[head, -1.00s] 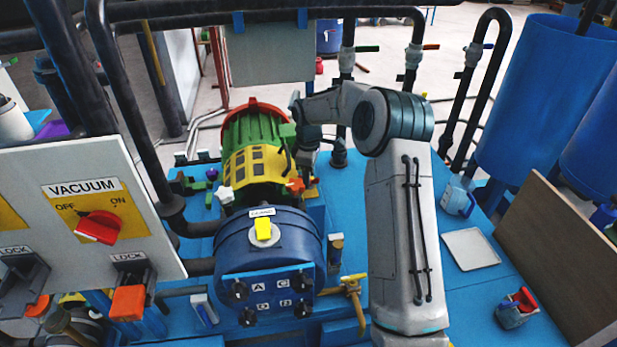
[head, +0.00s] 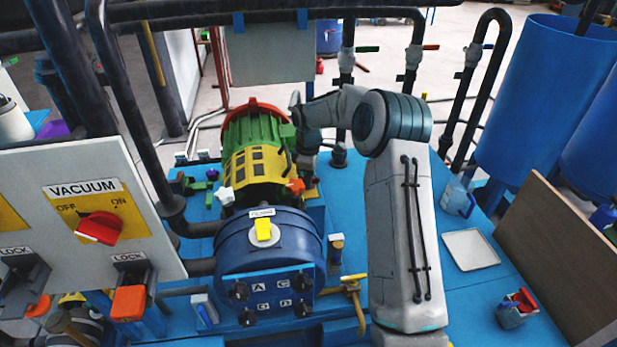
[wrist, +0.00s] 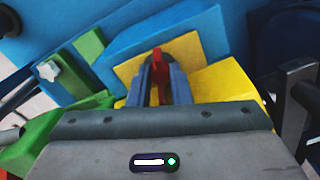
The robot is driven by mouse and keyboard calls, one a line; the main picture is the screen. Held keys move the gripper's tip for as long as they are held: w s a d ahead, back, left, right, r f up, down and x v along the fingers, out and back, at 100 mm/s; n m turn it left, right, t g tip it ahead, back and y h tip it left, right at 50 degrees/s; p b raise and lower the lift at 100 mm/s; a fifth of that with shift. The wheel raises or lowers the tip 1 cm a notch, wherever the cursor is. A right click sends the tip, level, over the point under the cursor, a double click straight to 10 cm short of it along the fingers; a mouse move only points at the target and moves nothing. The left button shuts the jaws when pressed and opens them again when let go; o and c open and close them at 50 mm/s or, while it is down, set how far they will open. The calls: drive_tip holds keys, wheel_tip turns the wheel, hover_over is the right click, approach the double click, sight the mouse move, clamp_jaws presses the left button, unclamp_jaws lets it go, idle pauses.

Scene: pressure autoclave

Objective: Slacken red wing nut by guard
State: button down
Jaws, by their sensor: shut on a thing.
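The red wing nut (wrist: 158,62) shows in the wrist view as a narrow upright red piece between my fingers. My gripper (wrist: 160,78) is shut on it, with one grey-blue finger at each side. Yellow guard plating (wrist: 222,82) lies behind and to the right of the fingers. In the head view the yellow guard (head: 255,165) wraps the green motor-like body (head: 258,130). My wrist is at its right side, and my fingertips are hard to make out there. An orange-red piece (head: 296,186) sits at the guard's lower right; I cannot tell whether it is the same nut.
A white star-shaped knob (wrist: 47,70) is on a green part at left in the wrist view. A blue drum (head: 270,250) stands in front of the guard. The vacuum panel (head: 85,205) is at left. Black pipes rise behind my arm.

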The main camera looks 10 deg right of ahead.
drive_tip(key=n+p, duration=0.1)
drive_tip(key=n, duration=0.2)
drive_tip(key=shift+r, duration=0.1)
drive_tip(key=shift+n+p, duration=0.8)
drive_tip(key=shift+n, duration=1.3)
drive_tip(key=c, duration=1.3)
unclamp_jaws()
wheel_tip(320, 180, up, 14)
drive_tip(key=shift+f, duration=0.1)
